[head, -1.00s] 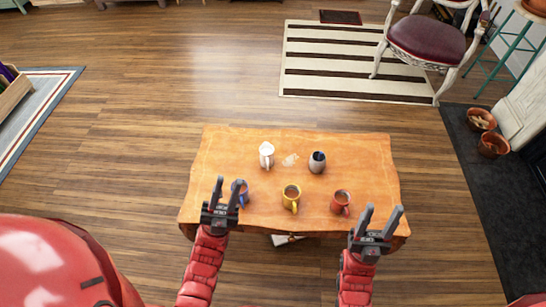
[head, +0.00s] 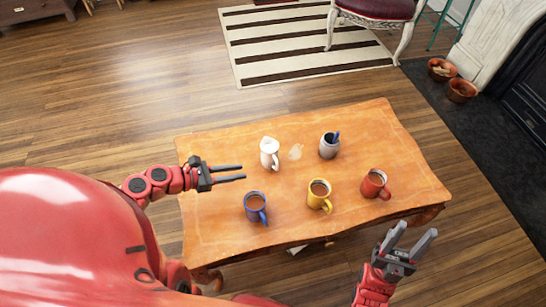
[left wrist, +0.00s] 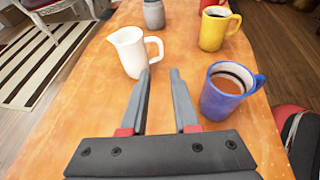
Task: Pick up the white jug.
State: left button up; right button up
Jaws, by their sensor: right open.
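The white jug (head: 268,156) stands upright on the wooden table, towards its back left. In the left wrist view the jug (left wrist: 128,54) is just beyond the fingertips, a little left, with its handle on the right side. My left gripper (head: 243,172) reaches in over the table's left side, pointing right. Its fingers are apart with nothing between them, and the tips are short of the jug. In the left wrist view the open fingers (left wrist: 161,72) also show. My right gripper (head: 411,238) is open and empty, in front of the table's right front edge.
A blue mug (head: 254,205) stands at the front left, close to my left gripper. A yellow mug (head: 318,198), a red mug (head: 373,186) and a grey cup (head: 328,146) also stand on the table (head: 400,150). A pale patch (head: 296,151) lies right of the jug.

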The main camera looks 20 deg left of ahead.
pick_arm(q)
send_near(277, 172)
jog(key=w+d, duration=0.2)
jog(key=w, duration=0.1)
jog(key=shift+w+d+r, duration=0.2)
jog(key=shift+d, duration=0.15)
jog(key=x, duration=0.5)
jog(key=shift+w+d+f+b, duration=0.2)
jog(key=shift+w+d+b, duration=0.05)
jog(key=shift+b, duration=0.05)
grip_shut()
dwell(0.7)
